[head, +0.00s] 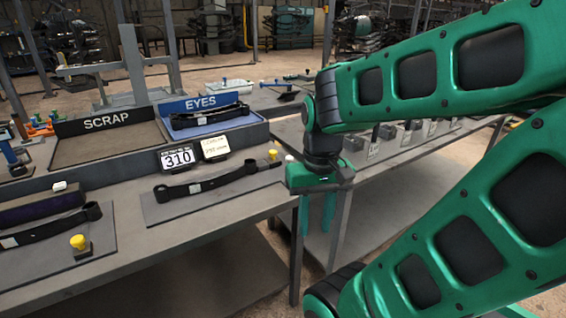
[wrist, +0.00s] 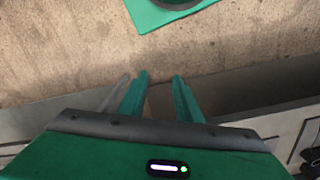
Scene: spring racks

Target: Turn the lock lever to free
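My gripper (head: 315,228) hangs fingers down at the right end of the near bench, in front of the gap to the bench behind. In the wrist view my gripper (wrist: 161,76) shows two green fingers apart, with nothing between them. I cannot make out a lock lever for certain in either view. A yellow knob on a small dark base (head: 78,242) stands at the front left of the near bench. Another yellow knob (head: 273,154) stands at that bench's right end, left of my gripper.
Another bench (head: 380,150) with several grey blocks stands behind my arm. Bare floor shows below my gripper.

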